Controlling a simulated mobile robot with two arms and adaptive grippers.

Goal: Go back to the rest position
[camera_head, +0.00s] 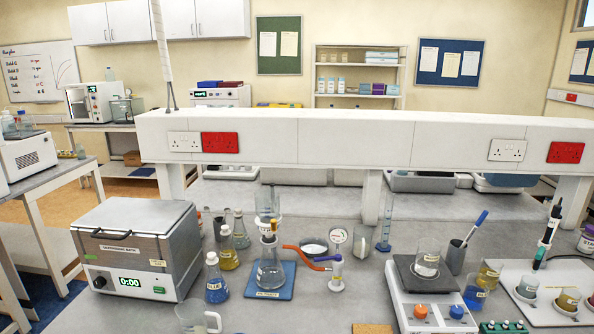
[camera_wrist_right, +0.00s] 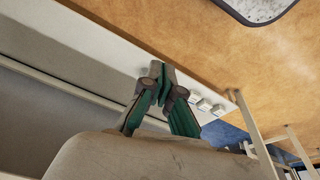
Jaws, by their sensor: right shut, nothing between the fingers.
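My right gripper (camera_wrist_right: 157,75) shows in the right wrist view, with its two green and dark fingers meeting at the tips. It is shut and holds nothing. It appears clear of the bench; beyond it are a pale bench edge or panel and the tan floor (camera_wrist_right: 200,40). Neither gripper shows in the head view, and my left gripper is in no view.
A white socket beam (camera_head: 350,140) spans the bench. A white block with small knobs (camera_wrist_right: 205,105) lies near my right fingers.

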